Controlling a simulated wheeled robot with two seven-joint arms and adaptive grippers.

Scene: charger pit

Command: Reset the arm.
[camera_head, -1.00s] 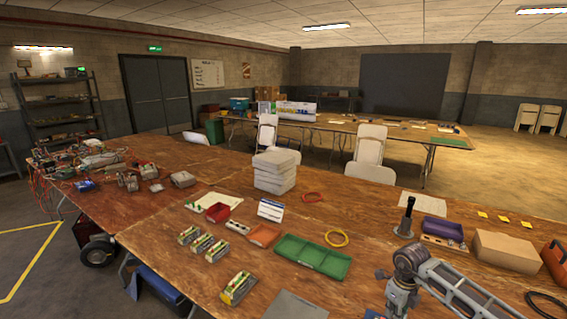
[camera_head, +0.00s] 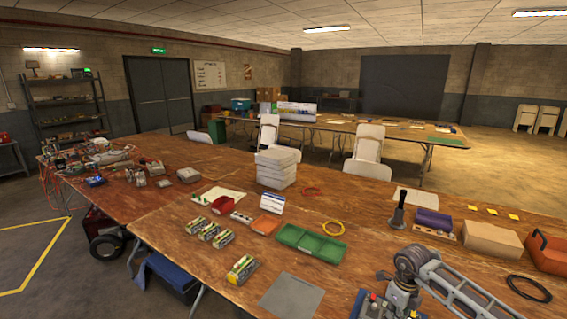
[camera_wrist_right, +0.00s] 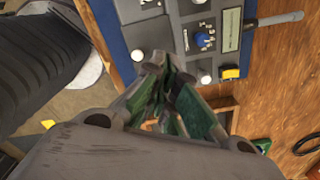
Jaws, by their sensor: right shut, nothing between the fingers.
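My right arm (camera_head: 440,280) comes in at the lower right of the head view and bends down at its grey joint. My right gripper (camera_wrist_right: 160,75) shows in the wrist view with its green-padded fingers shut and empty. Its tips appear over the lower edge of a grey and blue control panel (camera_wrist_right: 182,35) with knobs, a small display and a yellow switch; I cannot tell whether they touch it. Part of a blue board (camera_head: 366,306) shows beside my arm at the bottom of the head view. My left gripper is not in view.
On the wooden table are a green tray (camera_head: 311,244), a grey plate (camera_head: 291,294), a cardboard box (camera_head: 491,239), a red toolbox (camera_head: 546,250) and a black cable ring (camera_head: 528,289). A stack of white boxes (camera_head: 276,168) stands farther back.

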